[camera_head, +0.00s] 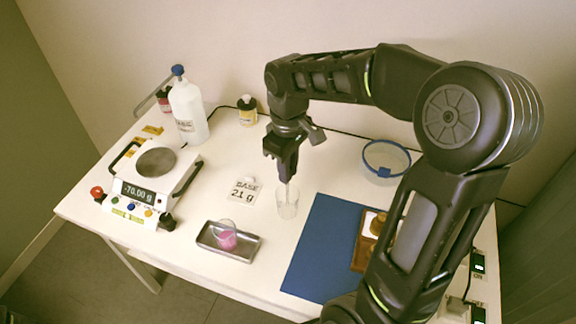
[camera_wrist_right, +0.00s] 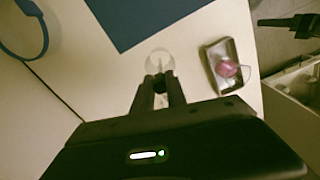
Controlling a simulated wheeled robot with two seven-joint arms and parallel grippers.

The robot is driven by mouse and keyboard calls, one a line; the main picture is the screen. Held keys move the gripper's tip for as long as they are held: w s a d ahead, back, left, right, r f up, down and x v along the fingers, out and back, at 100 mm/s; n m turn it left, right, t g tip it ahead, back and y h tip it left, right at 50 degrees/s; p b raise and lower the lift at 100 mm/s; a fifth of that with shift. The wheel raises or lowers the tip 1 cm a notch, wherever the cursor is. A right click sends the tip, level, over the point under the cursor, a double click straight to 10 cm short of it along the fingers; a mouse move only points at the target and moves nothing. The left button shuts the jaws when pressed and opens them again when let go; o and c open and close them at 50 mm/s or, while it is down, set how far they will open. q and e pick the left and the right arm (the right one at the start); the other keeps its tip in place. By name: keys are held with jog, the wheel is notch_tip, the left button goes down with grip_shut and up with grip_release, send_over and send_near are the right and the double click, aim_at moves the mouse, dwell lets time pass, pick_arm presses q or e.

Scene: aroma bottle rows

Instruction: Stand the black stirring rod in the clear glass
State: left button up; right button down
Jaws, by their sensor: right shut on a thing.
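My right gripper (camera_head: 287,178) is above the clear glass (camera_head: 288,208), pointing down at it. Its fingers are shut on the stirring rod (camera_head: 287,188), of which only a short, thin piece shows below the fingertips, at the mouth of the glass. I cannot tell how deep its lower end reaches. In the right wrist view the fingertips (camera_wrist_right: 161,80) close on a small dark end beside the glass (camera_wrist_right: 158,60). The glass stands upright on the white table, left of the blue mat.
A metal tray (camera_head: 242,253) with a pink-filled beaker (camera_head: 227,236) lies front left. A scale (camera_head: 150,180), a white bottle (camera_head: 188,112) and a small label card (camera_head: 243,191) stand left. The blue mat (camera_head: 308,262) and a blue-rimmed bowl (camera_head: 386,160) are right.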

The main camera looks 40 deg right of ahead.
jog(key=shift+f+b, duration=0.35)
jog(key=shift+f, duration=0.45)
jog(key=c, duration=1.3)
grip_release()
jog(key=shift+o, duration=0.2)
jog(key=shift+r, duration=0.15)
notch_tip(320, 180, up, 8)
jog(key=shift+f, duration=0.2)
